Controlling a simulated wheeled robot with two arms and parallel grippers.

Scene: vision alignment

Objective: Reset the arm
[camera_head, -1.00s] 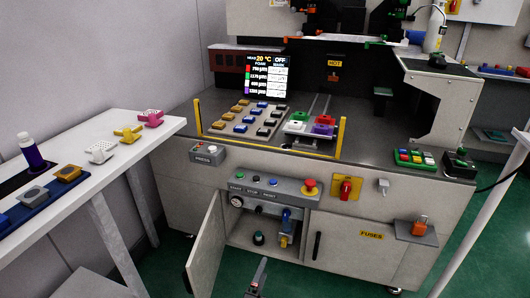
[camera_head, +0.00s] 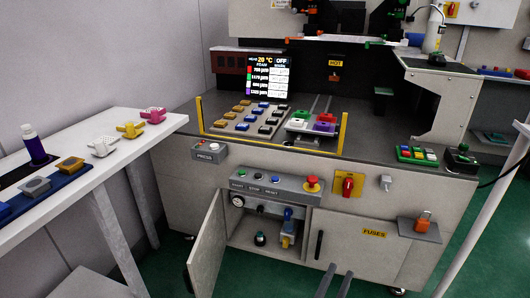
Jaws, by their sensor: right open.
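The two dark fingers of my right gripper (camera_head: 336,274) show at the bottom edge, a little right of centre. They stand apart with nothing between them, in front of the machine's lower cabinet. The rest of my right arm is out of the frame. My left gripper is not in view.
The machine (camera_head: 400,180) fills the middle, with a START/STOP/RESET panel (camera_head: 270,190) and red knob on its front. An open cabinet door (camera_head: 206,245) swings out at lower left. A closed FUSES door (camera_head: 345,240) is beside the opening. A white table (camera_head: 60,215) stands left.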

